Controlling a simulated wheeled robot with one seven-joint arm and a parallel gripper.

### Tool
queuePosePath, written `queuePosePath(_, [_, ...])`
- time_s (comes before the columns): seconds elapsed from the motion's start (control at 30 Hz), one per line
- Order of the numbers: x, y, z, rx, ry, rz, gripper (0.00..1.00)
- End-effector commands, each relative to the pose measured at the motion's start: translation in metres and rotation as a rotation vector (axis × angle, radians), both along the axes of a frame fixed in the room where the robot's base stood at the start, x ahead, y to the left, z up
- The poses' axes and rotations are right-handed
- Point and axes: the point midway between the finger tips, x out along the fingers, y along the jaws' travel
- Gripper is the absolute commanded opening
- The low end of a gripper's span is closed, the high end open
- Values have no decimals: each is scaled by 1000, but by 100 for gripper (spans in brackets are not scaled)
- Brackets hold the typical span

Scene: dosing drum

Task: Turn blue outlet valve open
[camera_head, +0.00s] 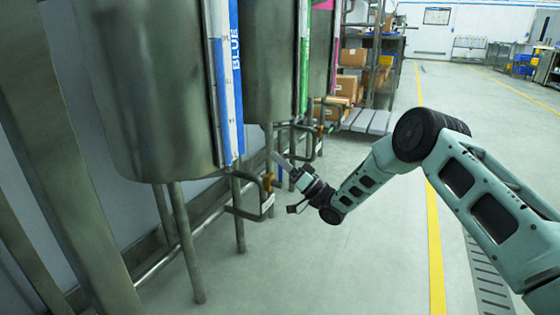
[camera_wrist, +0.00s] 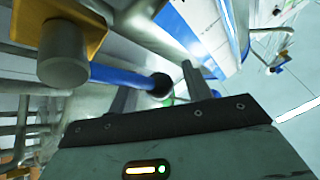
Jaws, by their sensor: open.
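The drum (camera_head: 150,90) marked BLUE on its strip (camera_head: 235,45) stands at the left in the head view. Its outlet valve (camera_head: 268,181), with a yellow-orange body, sits on the pipe below it. My gripper (camera_head: 284,165) is right beside this valve and partly hides the blue handle (camera_head: 279,174). In the wrist view the yellow valve body (camera_wrist: 85,22) is at the upper left. The blue handle (camera_wrist: 125,76) runs from it to a dark end near the gap between my open fingers (camera_wrist: 157,78). I cannot tell whether the fingers touch the handle.
Another drum (camera_head: 270,60) with a green strip and its own outlet valve stands just behind. Steel legs (camera_head: 187,245) and pipes crowd the space under the drums. Shelves with cardboard boxes (camera_head: 347,87) stand farther back. The floor (camera_head: 350,255) to the right is clear.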

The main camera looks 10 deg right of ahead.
Motion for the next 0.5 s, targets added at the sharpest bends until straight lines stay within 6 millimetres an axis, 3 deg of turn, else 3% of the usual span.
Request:
queuePosePath(0.17, [-6,-9,-5,0,3,-2,49])
queuePosePath(0.5, [-41,-59,-44,0,6,-3,49])
